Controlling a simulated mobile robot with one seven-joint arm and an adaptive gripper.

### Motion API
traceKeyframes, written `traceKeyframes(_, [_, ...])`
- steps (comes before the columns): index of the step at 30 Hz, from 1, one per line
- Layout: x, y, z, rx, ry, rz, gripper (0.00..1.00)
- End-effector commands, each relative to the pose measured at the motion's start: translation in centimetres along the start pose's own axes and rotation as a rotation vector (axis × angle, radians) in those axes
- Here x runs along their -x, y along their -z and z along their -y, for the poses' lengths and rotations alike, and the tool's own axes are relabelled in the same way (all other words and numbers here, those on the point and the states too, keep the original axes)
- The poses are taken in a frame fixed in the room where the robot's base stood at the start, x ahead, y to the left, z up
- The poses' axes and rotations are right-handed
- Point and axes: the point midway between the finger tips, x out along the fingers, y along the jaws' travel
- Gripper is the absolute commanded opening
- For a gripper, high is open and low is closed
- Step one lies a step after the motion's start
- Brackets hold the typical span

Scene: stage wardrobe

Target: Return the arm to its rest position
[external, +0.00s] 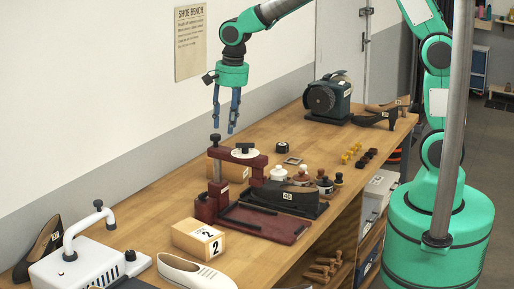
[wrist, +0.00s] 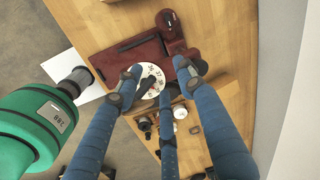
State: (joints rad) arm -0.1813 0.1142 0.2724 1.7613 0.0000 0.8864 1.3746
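My gripper (external: 225,128) hangs pointing down above the back of the wooden bench, near the wall, at the end of my green arm (external: 233,75). Its blue fingers are spread, with nothing seen between them in the external view. In the wrist view my gripper (wrist: 160,78) shows three spread fingers. Behind them is a white numbered dial (wrist: 152,72) on a dark red press. The same press (external: 212,203) stands on the bench below my gripper, with its dial (external: 245,153) on top. The fingers look apart from it.
A wooden block marked 2 (external: 198,239), a white machine with a curved handle (external: 75,268) and a white shoe (external: 195,272) stand at the near end. Bottles (external: 302,174) stand right of the press. A dark grinder (external: 328,98) stands at the far end. The wall is close behind.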

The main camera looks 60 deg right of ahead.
Motion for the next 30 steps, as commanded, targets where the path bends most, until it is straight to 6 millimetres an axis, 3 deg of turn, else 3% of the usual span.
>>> traceKeyframes(6, [4.7,0.8,-4.3,0.159,0.053,-0.019,0.39])
traceKeyframes(15, [9.5,1.2,-10.9,0.384,0.114,-0.062,0.39])
traceKeyframes(30, [13.9,0.5,-22.7,0.757,0.189,-0.174,0.39])
